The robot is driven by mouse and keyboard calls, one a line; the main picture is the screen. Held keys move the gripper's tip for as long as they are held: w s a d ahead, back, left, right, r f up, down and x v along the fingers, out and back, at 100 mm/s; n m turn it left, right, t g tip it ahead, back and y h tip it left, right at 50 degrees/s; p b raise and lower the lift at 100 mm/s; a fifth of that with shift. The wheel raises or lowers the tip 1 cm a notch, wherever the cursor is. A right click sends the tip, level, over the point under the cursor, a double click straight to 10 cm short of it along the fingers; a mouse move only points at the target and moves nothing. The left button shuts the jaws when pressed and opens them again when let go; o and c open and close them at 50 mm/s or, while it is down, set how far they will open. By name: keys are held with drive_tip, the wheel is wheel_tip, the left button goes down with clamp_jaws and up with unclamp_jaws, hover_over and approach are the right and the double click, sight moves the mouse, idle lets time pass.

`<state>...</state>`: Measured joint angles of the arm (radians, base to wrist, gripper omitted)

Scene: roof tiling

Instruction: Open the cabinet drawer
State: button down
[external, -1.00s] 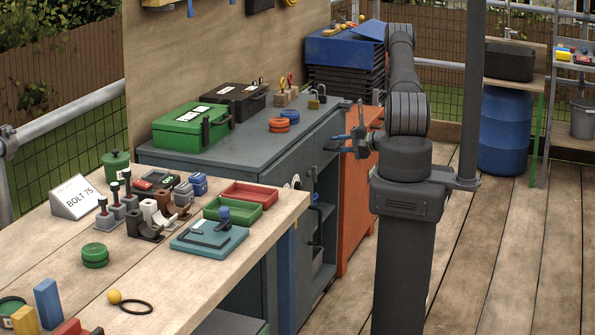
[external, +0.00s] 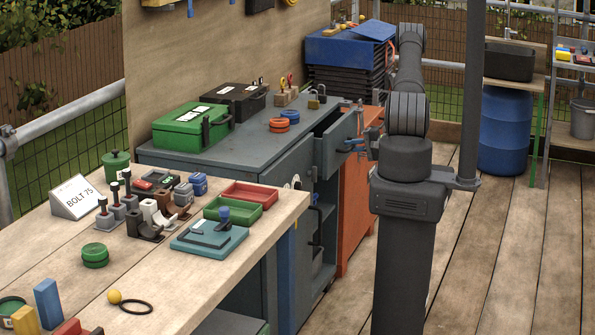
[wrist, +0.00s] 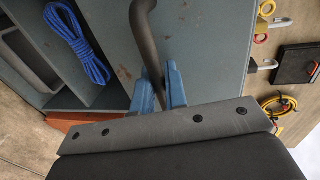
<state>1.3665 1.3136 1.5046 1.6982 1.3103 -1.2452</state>
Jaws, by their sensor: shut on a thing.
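The grey-blue cabinet (external: 240,135) stands behind the workbench. Its top drawer (external: 330,155) sticks out at the right end, partly open. My gripper (external: 354,145) is at the drawer's front, with its blue fingers on the handle. In the wrist view the blue fingers (wrist: 158,90) are shut on the dark, curved bar handle (wrist: 143,25). The handle stands off a grey-blue panel (wrist: 205,40). The grip itself is small in the external view.
Green (external: 193,128) and black (external: 238,100) cases and orange-blue rings (external: 280,124) sit on the cabinet top. An orange cabinet (external: 352,195) stands just right of the drawer. A blue rope (wrist: 80,42) lies in an open compartment. The workbench (external: 170,285) is in the foreground.

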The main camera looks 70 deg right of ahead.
drive_tip(key=f+v, duration=0.2)
drive_tip(key=v, duration=0.7)
drive_tip(key=f+v, duration=0.2)
drive_tip(key=v, duration=0.7)
drive_tip(key=shift+v, duration=0.75)
drive_tip(key=c, duration=1.5)
unclamp_jaws()
drive_tip(key=shift+c, duration=0.2)
drive_tip(key=v, duration=1.7)
drive_tip(key=shift+s, duration=0.25)
drive_tip(key=x, duration=1.7)
drive_tip(key=shift+w, duration=0.3)
drive_tip(key=shift+s, duration=0.1)
drive_tip(key=v, duration=1.7)
